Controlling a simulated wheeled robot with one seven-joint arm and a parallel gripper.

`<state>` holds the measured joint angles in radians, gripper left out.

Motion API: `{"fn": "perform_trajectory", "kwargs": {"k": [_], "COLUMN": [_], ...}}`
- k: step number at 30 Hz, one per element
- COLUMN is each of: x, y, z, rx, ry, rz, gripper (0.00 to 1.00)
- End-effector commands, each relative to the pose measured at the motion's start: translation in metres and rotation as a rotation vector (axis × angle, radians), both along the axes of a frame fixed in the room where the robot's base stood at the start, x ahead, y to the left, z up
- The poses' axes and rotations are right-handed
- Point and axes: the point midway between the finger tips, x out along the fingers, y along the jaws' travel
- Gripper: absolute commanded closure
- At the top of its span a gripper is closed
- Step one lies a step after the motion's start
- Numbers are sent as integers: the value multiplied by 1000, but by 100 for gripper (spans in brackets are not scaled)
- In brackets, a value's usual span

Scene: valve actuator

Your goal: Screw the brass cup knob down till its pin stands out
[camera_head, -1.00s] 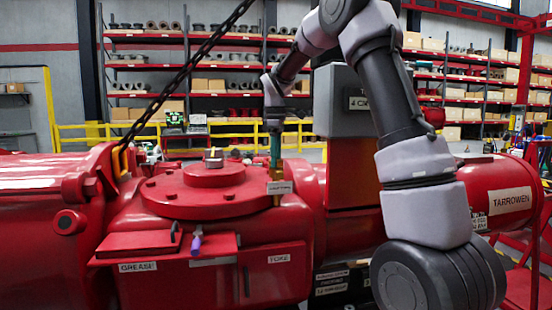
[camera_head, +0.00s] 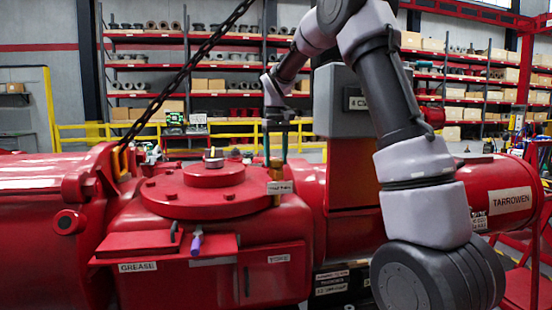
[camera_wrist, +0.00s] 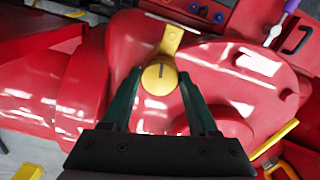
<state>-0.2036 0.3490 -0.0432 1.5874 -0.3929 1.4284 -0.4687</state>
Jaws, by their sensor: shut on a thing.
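The brass cup knob (camera_head: 276,172) stands upright at the right edge of the round red cover, above a small label plate. In the wrist view the knob (camera_wrist: 159,78) shows from above as a yellow disc with a short dark line on its top. A yellow tab runs out beyond it. My gripper (camera_head: 276,159) comes straight down over the knob. Its two green fingers, one on each side, are shut on the knob in the wrist view (camera_wrist: 160,73). I cannot make out a pin standing out of the knob's top.
The round red cover (camera_head: 190,203) with bolts lies left of the knob. A purple-handled tool (camera_head: 196,243) sits at the front. A dark chain (camera_head: 190,65) slants down at left. A grey box (camera_head: 338,105) stands close right of my gripper.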

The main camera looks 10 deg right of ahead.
Motion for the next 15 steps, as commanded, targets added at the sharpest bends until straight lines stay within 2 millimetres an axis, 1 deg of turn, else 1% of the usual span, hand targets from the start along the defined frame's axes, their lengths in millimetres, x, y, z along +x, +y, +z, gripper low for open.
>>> {"fn": "perform_trajectory", "kwargs": {"k": [15], "x": [1], "y": [0], "z": [1], "rx": [-1], "ry": [-4], "rz": [-489], "gripper": [96]}}
